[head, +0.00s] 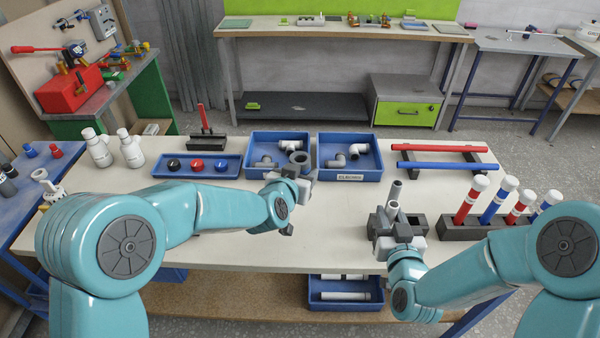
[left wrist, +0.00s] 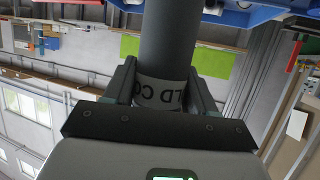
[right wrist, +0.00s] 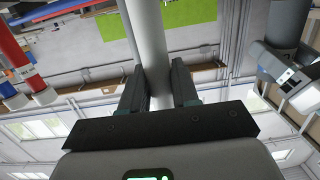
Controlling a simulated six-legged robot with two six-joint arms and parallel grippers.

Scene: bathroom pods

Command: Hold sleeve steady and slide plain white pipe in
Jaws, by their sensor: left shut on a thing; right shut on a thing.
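My left gripper (head: 298,188) is shut on a dark grey sleeve (left wrist: 168,45) that carries a white label with partly hidden black letters. The sleeve's round open end (head: 299,158) shows above the fingers in the head view. My right gripper (head: 395,228) is shut on a plain pale grey-white pipe (right wrist: 148,40); its upper end (head: 397,190) points up in the head view. The pipe is apart from the sleeve, to its right. The left gripper (right wrist: 285,85) and sleeve (right wrist: 287,25) also show at the right of the right wrist view. The pipe's lower end is hidden.
A dark grey block (head: 418,222) is close by my right gripper. A rack (head: 470,228) of red and blue white-capped tubes stands right of it. Two blue trays (head: 350,178) with fittings lie behind. Red and blue bars (head: 440,166) rest on a stand. The front-left tabletop (head: 215,245) is clear.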

